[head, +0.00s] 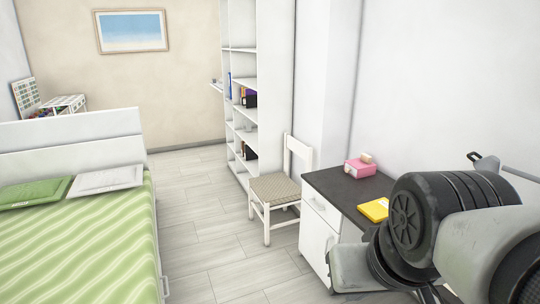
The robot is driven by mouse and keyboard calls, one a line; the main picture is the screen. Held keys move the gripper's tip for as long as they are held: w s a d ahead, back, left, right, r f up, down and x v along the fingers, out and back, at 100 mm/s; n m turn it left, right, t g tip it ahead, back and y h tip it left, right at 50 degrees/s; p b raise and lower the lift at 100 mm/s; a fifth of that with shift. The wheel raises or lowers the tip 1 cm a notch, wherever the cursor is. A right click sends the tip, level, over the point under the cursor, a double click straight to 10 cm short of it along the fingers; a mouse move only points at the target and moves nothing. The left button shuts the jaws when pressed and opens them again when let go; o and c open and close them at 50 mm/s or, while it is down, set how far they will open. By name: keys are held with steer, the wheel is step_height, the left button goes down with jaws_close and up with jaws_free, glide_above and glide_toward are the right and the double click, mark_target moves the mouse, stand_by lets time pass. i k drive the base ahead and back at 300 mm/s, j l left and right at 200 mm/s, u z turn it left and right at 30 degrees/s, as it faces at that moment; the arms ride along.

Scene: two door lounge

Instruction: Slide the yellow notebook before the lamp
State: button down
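A yellow notebook (374,209) lies flat on the dark top of a white desk (325,182), near its front edge. My arm covers the right part of the desk and stands close to the notebook in the picture. My gripper's fingertips are not visible; only dark and grey arm parts show at the lower right. I see no lamp that I can make out; it may be hidden behind my arm.
A pink box (359,168) with a small beige item on it sits at the desk's back. A white chair (275,190) stands at the desk's far end. A bed (80,240) fills the left, a tall shelf (270,90) stands behind. Floor between is clear.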

mark_target(377, 210)
steer(key=i+z, duration=0.15)
steer(key=i, duration=0.35)
steer(key=i+j+z, duration=0.15)
steer(key=i, duration=0.35)
steer(key=i+j+z, duration=0.15)
steer(key=i, duration=0.3)
steer(key=i+j+z, duration=0.25)
steer(key=i+z, duration=0.25)
steer(key=i+j+z, duration=0.35)
steer(key=z, duration=0.15)
steer(key=i+j+z, duration=0.2)
steer(key=i+j, duration=0.15)
steer(key=j, duration=0.3)
